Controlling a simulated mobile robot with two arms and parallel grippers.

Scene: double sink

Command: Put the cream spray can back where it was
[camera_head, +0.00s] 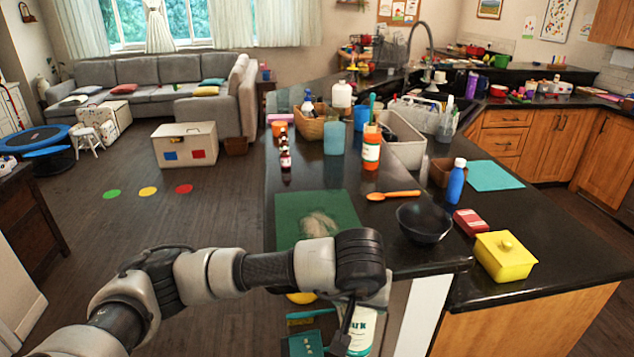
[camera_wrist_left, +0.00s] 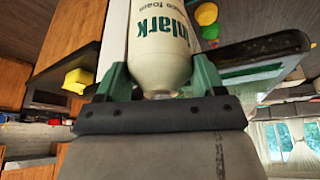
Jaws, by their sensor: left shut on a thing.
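The cream spray can (camera_wrist_left: 158,38) is a cream-coloured cylinder with dark green lettering. My left gripper (camera_wrist_left: 162,80) has its green fingers on either side of the can and is shut on it. In the head view, the can (camera_head: 361,331) shows below my left wrist, in front of the counter's near edge and partly hidden by my arm. My right gripper is in neither view.
A green board (camera_head: 295,217) lies on the dark counter behind my arm. A black bowl (camera_head: 424,224), a red item (camera_head: 470,222), a yellow lidded box (camera_head: 505,257) and a blue bottle (camera_head: 456,181) stand to the right. Small dark bottles (camera_head: 285,158) stand farther back.

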